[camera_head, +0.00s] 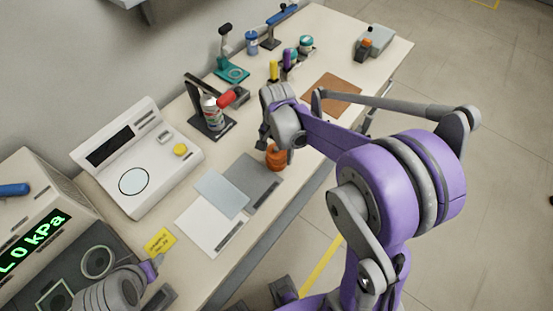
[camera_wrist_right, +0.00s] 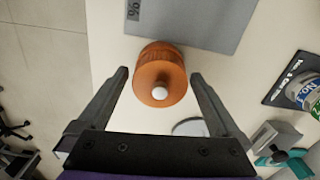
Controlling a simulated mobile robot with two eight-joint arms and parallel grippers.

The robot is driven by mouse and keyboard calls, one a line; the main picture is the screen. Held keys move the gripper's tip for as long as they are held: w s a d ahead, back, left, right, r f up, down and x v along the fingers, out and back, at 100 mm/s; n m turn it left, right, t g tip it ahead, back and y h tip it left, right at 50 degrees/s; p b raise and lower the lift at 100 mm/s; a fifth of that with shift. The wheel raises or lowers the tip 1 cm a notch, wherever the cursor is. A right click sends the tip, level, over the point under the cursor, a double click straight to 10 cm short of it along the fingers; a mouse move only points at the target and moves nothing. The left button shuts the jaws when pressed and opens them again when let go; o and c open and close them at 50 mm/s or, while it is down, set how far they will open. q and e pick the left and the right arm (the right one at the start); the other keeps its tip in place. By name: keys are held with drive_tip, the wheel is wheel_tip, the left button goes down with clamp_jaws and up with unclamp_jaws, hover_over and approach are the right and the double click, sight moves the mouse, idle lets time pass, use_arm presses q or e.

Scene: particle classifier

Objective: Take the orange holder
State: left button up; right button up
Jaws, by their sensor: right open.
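The orange holder (camera_head: 276,157) is a small round orange piece with a pale knob on top. It stands upright on the bench by the far edge of a grey mat. My right gripper (camera_head: 281,138) is over it, pointing down. In the right wrist view the holder (camera_wrist_right: 160,76) sits between the two dark fingertips, with a gap on each side, so the gripper is open and empty. Part of my left arm's end (camera_head: 118,286) shows at the lower left in the head view; its jaws cannot be made out.
The grey mat (camera_head: 262,183) and white sheet (camera_head: 207,226) lie beside the holder. A white balance (camera_head: 135,165) stands left, and a can on a black stand (camera_head: 211,116) stands behind. A brown board (camera_head: 331,92) lies farther right. The bench's front edge is close.

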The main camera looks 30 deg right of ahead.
drive_tip(key=shift+c, duration=0.3)
clamp_jaws()
drive_tip(key=shift+r, duration=0.1)
